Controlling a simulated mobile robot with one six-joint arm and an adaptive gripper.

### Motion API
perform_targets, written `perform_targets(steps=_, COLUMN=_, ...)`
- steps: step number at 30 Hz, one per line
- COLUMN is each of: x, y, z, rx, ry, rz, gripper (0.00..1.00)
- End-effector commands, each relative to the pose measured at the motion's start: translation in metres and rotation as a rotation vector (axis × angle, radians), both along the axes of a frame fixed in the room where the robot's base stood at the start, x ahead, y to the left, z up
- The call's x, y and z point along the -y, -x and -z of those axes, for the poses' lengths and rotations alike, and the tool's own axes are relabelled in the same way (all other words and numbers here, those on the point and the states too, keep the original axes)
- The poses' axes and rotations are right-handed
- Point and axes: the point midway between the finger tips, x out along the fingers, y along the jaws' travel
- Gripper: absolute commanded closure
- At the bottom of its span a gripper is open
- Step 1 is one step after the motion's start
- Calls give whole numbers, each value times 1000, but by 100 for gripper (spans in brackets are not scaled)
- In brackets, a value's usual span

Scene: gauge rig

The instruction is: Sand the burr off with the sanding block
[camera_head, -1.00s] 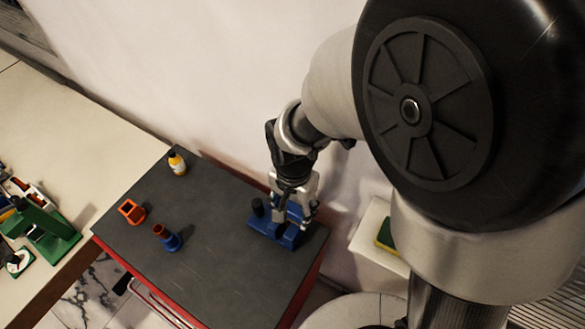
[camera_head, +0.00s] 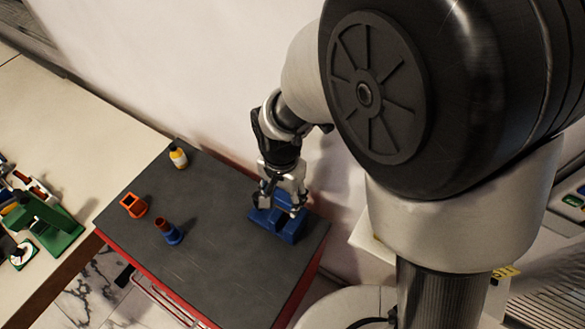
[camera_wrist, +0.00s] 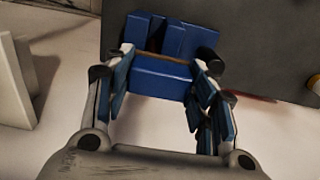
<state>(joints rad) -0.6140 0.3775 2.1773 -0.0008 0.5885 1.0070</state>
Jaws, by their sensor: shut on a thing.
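My gripper (camera_head: 282,208) is over the right end of the dark cart top, at a blue fixture (camera_head: 291,230). In the wrist view its fingers (camera_wrist: 158,80) stand wide apart, on either side of a blue block with a thin tan edge (camera_wrist: 160,80), which looks like the sanding block. The gripper is shut on it. Just beyond it are the upright blue parts of the fixture (camera_wrist: 172,36). I cannot tell whether block and fixture touch. The burr cannot be made out.
On the cart top (camera_head: 225,250) stand a yellow bottle (camera_head: 178,157), an orange square holder (camera_head: 133,206) and a blue-and-orange piece (camera_head: 168,232). A pale bench (camera_head: 75,120) with a green device (camera_head: 50,228) is at left. The wall is close behind; the cart's front middle is clear.

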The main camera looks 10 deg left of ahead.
Motion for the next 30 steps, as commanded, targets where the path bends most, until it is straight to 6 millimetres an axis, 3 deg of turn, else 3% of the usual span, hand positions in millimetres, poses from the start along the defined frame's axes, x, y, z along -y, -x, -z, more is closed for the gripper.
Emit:
perform_targets(steps=14, x=0, y=0, z=1, rx=0, ry=-1, rz=1, gripper=74)
perform_targets(steps=30, x=25, y=11, z=1, rx=-2, ry=1, rz=0, gripper=74)
